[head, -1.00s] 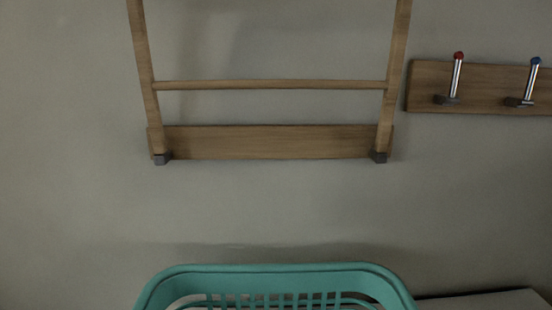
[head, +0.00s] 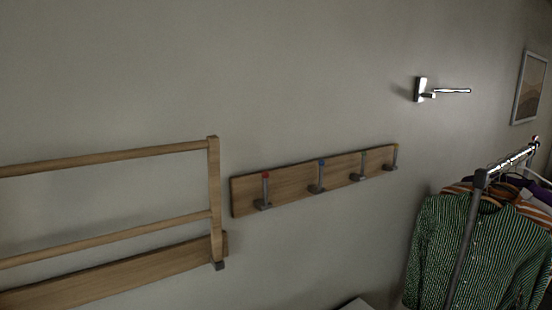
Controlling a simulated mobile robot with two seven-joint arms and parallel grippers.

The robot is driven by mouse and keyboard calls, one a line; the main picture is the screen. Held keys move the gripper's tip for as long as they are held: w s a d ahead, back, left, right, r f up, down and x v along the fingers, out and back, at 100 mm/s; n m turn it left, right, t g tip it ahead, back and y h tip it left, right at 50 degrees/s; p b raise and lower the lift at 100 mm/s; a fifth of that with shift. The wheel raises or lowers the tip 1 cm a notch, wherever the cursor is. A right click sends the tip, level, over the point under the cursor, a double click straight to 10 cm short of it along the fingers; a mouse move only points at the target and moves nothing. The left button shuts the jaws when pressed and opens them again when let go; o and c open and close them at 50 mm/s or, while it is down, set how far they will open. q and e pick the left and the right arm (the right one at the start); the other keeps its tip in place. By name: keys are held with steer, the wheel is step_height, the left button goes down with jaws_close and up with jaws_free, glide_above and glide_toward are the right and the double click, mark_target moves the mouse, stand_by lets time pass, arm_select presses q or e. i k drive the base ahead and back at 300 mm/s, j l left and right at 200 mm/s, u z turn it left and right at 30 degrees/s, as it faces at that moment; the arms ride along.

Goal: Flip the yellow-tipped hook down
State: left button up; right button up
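The yellow-tipped hook (head: 393,158) is the rightmost on a wooden hook board (head: 290,187) fixed to the wall in the head view. It is a small grey metal peg that stands upright, with its yellow tip at the top. Neither of my grippers shows in the head view.
A wooden wall rack (head: 214,190) juts out left of the board. A garment rail (head: 464,232) with a green patterned shirt (head: 468,245) and other clothes stands at right. A metal wall bracket (head: 420,90) and a framed picture (head: 531,88) hang farther right. Wall above the board is bare.

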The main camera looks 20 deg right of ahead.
mark_target(393, 168)
steer(key=z, duration=1.45)
